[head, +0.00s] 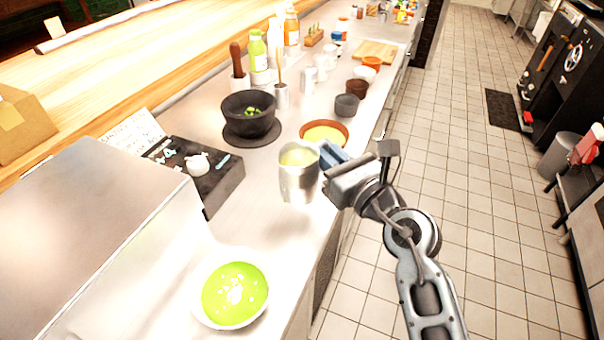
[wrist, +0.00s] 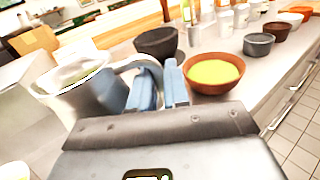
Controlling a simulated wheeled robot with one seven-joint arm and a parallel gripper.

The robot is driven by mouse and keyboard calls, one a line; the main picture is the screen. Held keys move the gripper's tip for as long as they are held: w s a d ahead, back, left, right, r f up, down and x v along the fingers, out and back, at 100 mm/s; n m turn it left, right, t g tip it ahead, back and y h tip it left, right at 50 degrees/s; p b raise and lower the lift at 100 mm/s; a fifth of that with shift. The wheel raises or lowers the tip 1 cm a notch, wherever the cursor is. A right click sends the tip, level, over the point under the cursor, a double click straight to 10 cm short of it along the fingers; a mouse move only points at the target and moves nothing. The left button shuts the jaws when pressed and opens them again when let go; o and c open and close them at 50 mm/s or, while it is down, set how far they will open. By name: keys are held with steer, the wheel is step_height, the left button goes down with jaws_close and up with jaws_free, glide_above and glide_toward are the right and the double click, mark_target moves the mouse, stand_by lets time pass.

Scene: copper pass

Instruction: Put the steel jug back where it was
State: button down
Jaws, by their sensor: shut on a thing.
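The steel jug (head: 298,182) is upright at the front part of the counter, with something pale yellow-green inside near its rim. My gripper (head: 329,155) comes from the right and is shut on the jug's handle side. In the wrist view the jug (wrist: 98,98) is at the left, and the blue fingers of my gripper (wrist: 160,88) close on its handle. I cannot tell whether the jug's base touches the counter or hangs a little above it.
A terracotta bowl of yellow food (head: 325,133) stands just behind the jug. A dark mortar (head: 250,113) is behind left. A white bowl of green soup (head: 234,290) is in front. A black box (head: 205,180) stands left. Some bare counter (head: 250,205) shows between.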

mark_target(305, 160)
steer(key=a, duration=0.1)
steer(key=a+f, duration=0.2)
steer(key=shift+w+a+f, duration=0.15)
steer(key=shift+w+a, duration=0.15)
steer(key=shift+a, duration=0.05)
steer(key=shift+f+b, duration=0.9)
steer(key=shift+f, duration=1.05)
steer(key=shift+f, duration=0.2)
steer(key=c, duration=1.1)
jaws_free()
steer(key=shift+r, duration=0.15)
steer(key=b+v, duration=0.1)
steer(key=v, duration=1.1)
